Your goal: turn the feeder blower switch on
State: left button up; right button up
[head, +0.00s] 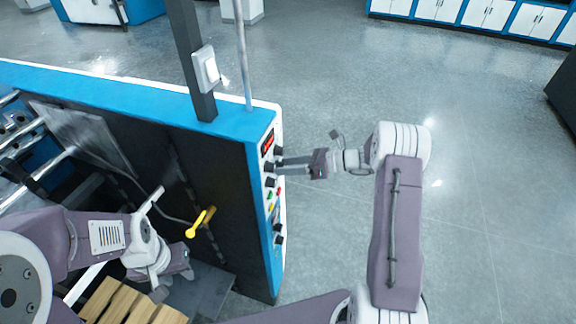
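The control panel (272,205) is the white end face of the blue-and-black machine. It carries a red display (267,142), several black knobs or switches and small coloured buttons, including a green one (270,196). I cannot read labels, so I cannot tell which is the feeder blower switch. My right gripper (281,166) is at the panel's upper part, its two fingers a little apart and pointing left at a black knob (269,167). Contact cannot be made out. My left gripper (172,283) hangs low at the left, in front of the machine's dark side; its fingers are unclear.
A grey post with a white box (206,68) and a thin metal pole (243,60) rise from the machine's top. A yellow handle (200,222) is near my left wrist. Wooden slats (130,303) lie bottom left.

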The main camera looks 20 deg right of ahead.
jog(key=b+v, duration=0.4)
jog(key=v, duration=0.5)
jog(key=shift+b, duration=0.4)
